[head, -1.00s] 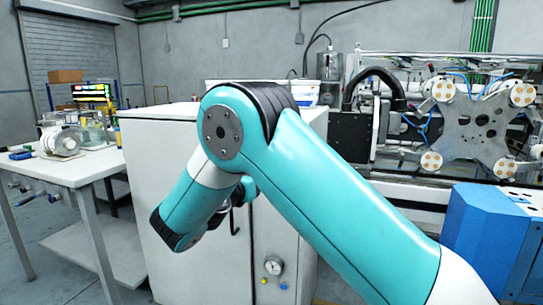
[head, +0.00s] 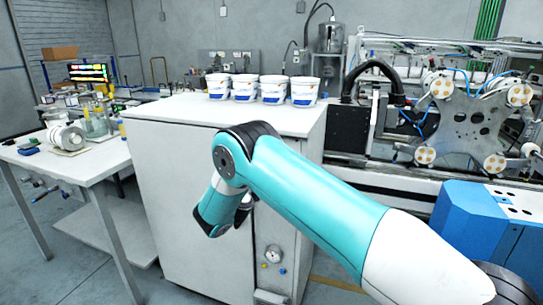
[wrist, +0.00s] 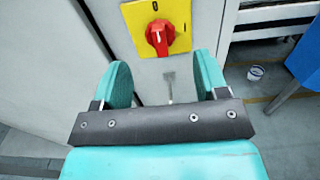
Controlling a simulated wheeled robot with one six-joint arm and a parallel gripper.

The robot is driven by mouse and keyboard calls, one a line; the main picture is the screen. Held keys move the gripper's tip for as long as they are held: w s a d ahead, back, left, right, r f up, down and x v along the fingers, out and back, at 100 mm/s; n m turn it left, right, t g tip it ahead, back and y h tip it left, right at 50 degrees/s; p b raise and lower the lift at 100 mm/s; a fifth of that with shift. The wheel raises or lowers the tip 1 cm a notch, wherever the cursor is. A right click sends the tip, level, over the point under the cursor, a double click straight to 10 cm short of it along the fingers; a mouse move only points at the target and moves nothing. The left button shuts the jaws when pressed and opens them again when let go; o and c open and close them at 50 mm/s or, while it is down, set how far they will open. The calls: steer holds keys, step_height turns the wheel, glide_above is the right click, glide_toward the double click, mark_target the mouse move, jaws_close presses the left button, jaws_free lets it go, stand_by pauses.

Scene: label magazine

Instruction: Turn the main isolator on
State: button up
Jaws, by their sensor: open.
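The main isolator is a red rotary knob (wrist: 160,36) on a yellow plate (wrist: 146,14), seen in the wrist view at the top centre. A "0" shows at the top of the plate. It is mounted on the pale cabinet (wrist: 55,60). My gripper (wrist: 165,75) is open, its two teal fingers apart and empty. The knob lies beyond the fingertips, roughly between them in the picture, and I see no contact. In the head view my arm hides the isolator and most of the gripper.
The white cabinet (head: 165,180) carries several white tubs (head: 244,88) on top and a gauge (head: 273,254) low on its front. A table (head: 75,165) stands left, and a blue machine unit (head: 470,225) right. A small white cup (wrist: 255,72) is on the floor.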

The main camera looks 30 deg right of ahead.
steer(key=p+x, duration=0.1)
steer(key=x, duration=0.6)
steer(key=shift+w+d, duration=0.1)
steer(key=shift+w, duration=0.05)
steer(key=c, duration=0.9)
